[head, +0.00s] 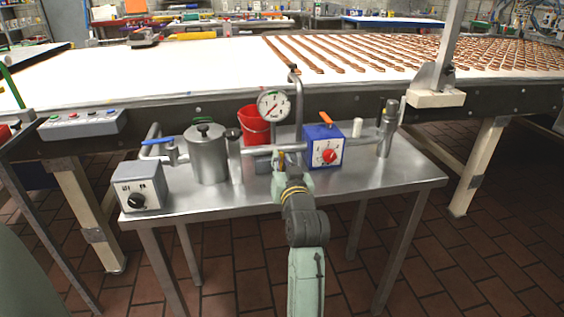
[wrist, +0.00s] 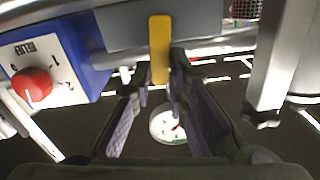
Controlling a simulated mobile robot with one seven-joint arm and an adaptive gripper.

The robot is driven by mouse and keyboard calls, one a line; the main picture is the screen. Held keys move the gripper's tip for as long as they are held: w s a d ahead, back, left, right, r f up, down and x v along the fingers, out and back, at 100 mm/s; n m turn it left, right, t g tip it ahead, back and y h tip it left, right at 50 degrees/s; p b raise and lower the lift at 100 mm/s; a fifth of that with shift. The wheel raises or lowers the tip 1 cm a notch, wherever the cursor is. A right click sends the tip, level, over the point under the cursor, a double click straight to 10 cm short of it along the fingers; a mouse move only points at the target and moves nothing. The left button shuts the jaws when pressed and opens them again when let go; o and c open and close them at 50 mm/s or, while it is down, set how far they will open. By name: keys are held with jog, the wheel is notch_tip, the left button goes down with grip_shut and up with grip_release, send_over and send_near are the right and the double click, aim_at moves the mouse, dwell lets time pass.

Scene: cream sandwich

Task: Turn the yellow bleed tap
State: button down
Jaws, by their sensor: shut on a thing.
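The yellow bleed tap (wrist: 160,48) is a flat yellow lever in the wrist view, hanging below a grey block (wrist: 115,27) on the pipework. My gripper (wrist: 160,78) has its two fingers on either side of the lever's end and is shut on it. In the head view my gripper (head: 281,164) reaches the pipe between the pressure gauge (head: 273,105) and the blue box (head: 322,147). The arm and gripper mostly hide the tap there.
The steel table (head: 290,193) also bears a steel pot (head: 207,155), a blue-handled valve (head: 157,142), a grey control box (head: 141,186) and a red bucket (head: 254,126). The blue box has a red knob (wrist: 31,84). A conveyor (head: 200,75) runs behind.

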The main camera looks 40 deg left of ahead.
jog(key=shift+d+m, duration=0.1)
jog(key=shift+m, duration=0.2)
jog(key=m+p, duration=0.1)
jog(key=w+m, duration=0.1)
jog(key=m, duration=0.1)
jog(key=d+m+p, duration=0.1)
jog(key=shift+w+f+p, duration=0.15)
jog(key=shift+f+p, duration=0.1)
jog(key=shift+p, duration=0.05)
jog(key=m, duration=0.1)
jog(key=m+p, duration=0.1)
jog(key=f+m, duration=0.1)
jog(key=m, duration=0.1)
jog(key=shift+w+d+p, duration=0.25)
jog(key=shift+w+p, duration=0.05)
jog(key=shift+p, duration=0.05)
jog(key=shift+w+d+f+m+p, duration=0.1)
jog(key=shift+f+m+p, duration=0.1)
jog(key=shift+m+p, duration=0.35)
jog(key=shift+w+d+f+m+p, duration=0.1)
jog(key=shift+f+m+p, duration=0.1)
jog(key=shift+m, duration=0.65)
jog(key=shift+f, duration=0.1)
jog(key=c, duration=1.6)
grip_release()
jog(key=shift+o, duration=0.2)
